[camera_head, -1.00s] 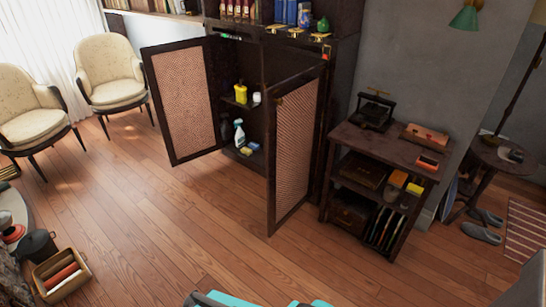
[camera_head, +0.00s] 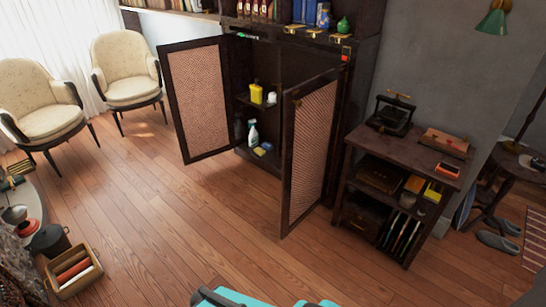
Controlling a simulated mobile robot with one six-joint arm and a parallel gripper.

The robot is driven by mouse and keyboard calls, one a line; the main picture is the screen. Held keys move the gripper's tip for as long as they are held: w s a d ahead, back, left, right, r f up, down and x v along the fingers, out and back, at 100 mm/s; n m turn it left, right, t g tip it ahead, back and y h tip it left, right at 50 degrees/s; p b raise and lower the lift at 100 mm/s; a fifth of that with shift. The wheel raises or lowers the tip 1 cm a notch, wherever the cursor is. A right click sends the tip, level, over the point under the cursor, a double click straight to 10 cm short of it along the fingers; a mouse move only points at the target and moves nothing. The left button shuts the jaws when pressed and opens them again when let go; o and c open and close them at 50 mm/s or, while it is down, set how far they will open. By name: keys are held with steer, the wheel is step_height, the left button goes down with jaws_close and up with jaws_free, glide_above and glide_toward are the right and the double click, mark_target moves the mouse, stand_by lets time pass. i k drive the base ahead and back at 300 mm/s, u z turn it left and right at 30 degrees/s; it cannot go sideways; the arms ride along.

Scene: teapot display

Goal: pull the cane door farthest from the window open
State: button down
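The cane door farthest from the window is the right door (camera_head: 313,148) of a dark wood cabinet. It stands swung out into the room, its free edge toward me. The left cane door (camera_head: 197,102), nearer the window, also stands wide open. Between them the cabinet interior shows a yellow bottle (camera_head: 256,94) and a white cup on the shelf. A spray bottle (camera_head: 252,134) and sponges sit at the bottom. My gripper is not in view; only a turquoise and dark part of my own body shows at the bottom edge.
A small dark shelf table (camera_head: 417,151) with a typewriter-like machine stands right of the right door. Two cream chairs (camera_head: 126,68) stand by the curtained window (camera_head: 40,40). A wooden crate (camera_head: 75,287) is at lower left. The wood floor before the cabinet is clear.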

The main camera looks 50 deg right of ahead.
mark_target(312, 107)
steer(key=i, duration=1.55)
steer(key=z, duration=0.05)
